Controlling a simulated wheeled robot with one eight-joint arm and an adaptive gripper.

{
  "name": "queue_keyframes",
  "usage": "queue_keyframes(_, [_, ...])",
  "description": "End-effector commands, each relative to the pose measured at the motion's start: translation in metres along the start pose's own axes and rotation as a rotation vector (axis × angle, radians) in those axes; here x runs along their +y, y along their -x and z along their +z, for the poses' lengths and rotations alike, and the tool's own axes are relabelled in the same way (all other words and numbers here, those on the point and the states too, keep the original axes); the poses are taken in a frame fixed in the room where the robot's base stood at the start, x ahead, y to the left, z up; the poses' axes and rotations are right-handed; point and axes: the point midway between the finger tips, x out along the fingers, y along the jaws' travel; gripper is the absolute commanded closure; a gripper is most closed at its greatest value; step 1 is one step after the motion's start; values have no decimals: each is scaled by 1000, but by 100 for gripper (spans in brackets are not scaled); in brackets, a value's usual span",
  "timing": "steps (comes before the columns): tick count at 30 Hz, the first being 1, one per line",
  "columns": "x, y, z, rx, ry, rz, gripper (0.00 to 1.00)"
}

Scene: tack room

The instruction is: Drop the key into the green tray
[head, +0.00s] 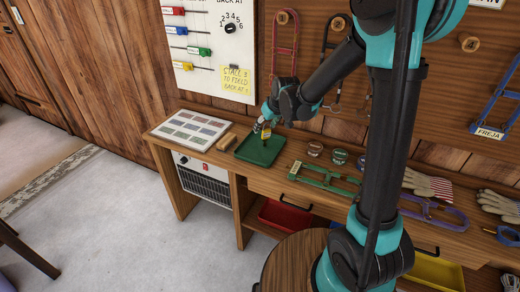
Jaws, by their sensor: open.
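The green tray (257,154) sits on the wooden bench near its left end. My gripper (263,126) is over the back part of the tray, pointing down, with its jaws open. A small yellow item (266,134), which may be the key or its tag, shows right at the fingertips above the tray. It is too small to tell whether it touches the fingers or the tray.
A board of coloured patches (190,129) and a small wooden block (226,142) lie left of the tray. A red bin (284,217) is below. My arm crosses the bench.

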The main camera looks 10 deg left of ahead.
Motion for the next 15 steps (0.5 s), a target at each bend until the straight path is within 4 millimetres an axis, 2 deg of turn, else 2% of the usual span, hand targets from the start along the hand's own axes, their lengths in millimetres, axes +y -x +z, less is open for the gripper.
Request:
queue_keyframes(8, [0,3,0,0,0,0,42])
queue_keyframes(15, [0,31,0,0,0,0,42])
